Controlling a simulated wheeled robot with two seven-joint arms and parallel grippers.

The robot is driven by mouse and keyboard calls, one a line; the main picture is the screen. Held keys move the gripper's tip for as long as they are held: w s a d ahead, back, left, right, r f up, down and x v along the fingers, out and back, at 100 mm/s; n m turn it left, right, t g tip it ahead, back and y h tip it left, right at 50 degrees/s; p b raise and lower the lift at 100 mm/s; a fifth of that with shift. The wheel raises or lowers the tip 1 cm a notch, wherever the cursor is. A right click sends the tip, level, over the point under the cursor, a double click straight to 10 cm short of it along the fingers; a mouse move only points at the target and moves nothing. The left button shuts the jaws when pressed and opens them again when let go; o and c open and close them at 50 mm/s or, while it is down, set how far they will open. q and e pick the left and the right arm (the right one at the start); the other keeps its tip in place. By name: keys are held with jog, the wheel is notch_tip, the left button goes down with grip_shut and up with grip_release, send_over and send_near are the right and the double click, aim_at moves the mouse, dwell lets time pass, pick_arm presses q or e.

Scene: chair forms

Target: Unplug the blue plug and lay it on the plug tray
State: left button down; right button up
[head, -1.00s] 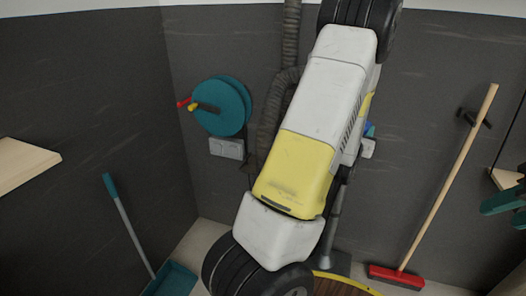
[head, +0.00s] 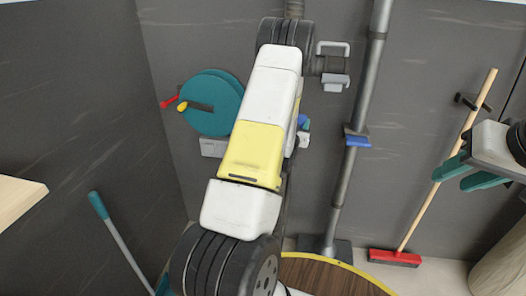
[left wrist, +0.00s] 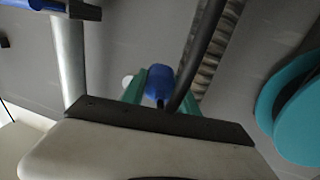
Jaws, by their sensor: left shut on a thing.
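The blue plug (left wrist: 158,82) shows in the left wrist view between the green fingers of my left gripper (left wrist: 148,84), which is shut on it. A dark cable or rod passes close beside it. In the head view a blue piece (head: 303,121), likely the plug, peeks out behind my left arm above a small white block; the left fingers are hidden there. I cannot tell whether the plug is in a socket. My right gripper (head: 450,182) is at the right, its teal fingers apart and empty. I cannot make out the plug tray.
A teal cable reel (head: 208,88) hangs on the dark wall, with a grey socket plate (head: 213,148) below. A metal tube with a blue clip (head: 357,141) stands right of my left arm. A red broom (head: 395,258) leans farther right. A round wooden surface (head: 322,277) lies below.

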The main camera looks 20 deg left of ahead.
pick_arm(q)
jog(key=s+a+f+n+y, duration=0.2)
jog(key=s+a+f+y, duration=0.15)
jog(key=a+f, duration=1.85)
jog(key=shift+g, duration=0.3)
jog(key=shift+f+x, duration=0.25)
jog(key=shift+x, duration=0.8)
jog(key=shift+f+x, duration=0.25)
jog(key=shift+x, duration=0.8)
jog(key=shift+f+x, duration=0.25)
jog(key=shift+x, duration=0.85)
jog(key=shift+w+a+f, duration=0.1)
jog(key=shift+w+f, duration=0.55)
jog(key=shift+f, duration=0.25)
jog(key=shift+w+a+f, duration=0.1)
jog(key=shift+w+f, duration=0.5)
jog(key=shift+f, duration=0.35)
jog(key=c, duration=0.9)
grip_release()
jog(key=shift+o, duration=0.2)
jog(key=shift+s, duration=0.1)
